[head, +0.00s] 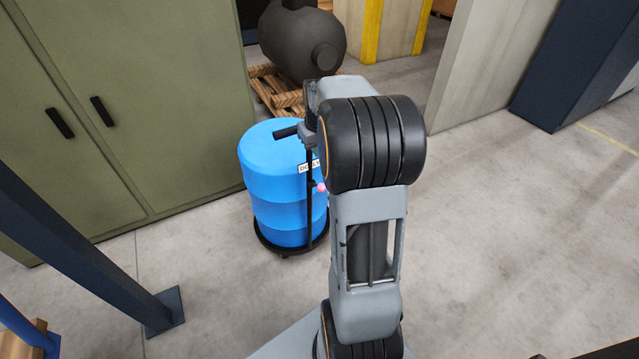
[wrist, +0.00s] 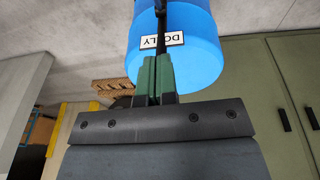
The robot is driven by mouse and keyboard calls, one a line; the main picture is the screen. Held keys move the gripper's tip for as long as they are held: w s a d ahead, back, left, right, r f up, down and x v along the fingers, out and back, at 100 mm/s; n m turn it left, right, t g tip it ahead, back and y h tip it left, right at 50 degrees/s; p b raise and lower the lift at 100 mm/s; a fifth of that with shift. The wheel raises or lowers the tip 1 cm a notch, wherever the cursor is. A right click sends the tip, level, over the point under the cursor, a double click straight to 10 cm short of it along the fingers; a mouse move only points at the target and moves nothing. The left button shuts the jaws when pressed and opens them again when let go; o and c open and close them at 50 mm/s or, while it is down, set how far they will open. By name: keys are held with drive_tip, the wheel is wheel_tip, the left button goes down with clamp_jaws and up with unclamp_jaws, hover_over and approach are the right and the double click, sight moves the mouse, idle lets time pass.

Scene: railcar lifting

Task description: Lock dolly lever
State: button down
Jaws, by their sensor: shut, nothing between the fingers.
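A blue drum (head: 272,180) stands upright on a round black dolly (head: 268,243). A black post with a handle (head: 287,132) rises at its near right side, and a white label (head: 307,167) is beside it. A small pink knob (head: 321,187), which looks like the lever's end, shows low on the post, partly hidden by my arm. In the wrist view the drum (wrist: 190,62) and its DOLLY label (wrist: 170,39) appear upside down. My gripper (wrist: 154,66) is shut and empty, its green fingers pointing toward the post. I cannot tell whether they touch it. The knob is not visible there.
A green cabinet (head: 120,100) stands close on the left of the drum. A dark tank (head: 300,42) lies on a wooden pallet (head: 275,92) behind it. A dark blue post (head: 80,245) is at the lower left. The floor at the right is clear.

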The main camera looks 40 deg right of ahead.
sight(320, 185)
drive_tip(key=f, duration=0.4)
drive_tip(key=f+b, duration=0.1)
drive_tip(key=f, duration=0.3)
drive_tip(key=w+d+f, duration=0.1)
drive_tip(key=f, duration=0.3)
drive_tip(key=shift+b, duration=0.4)
drive_tip(key=shift+s+d+f, duration=0.15)
drive_tip(key=shift+f, duration=0.6)
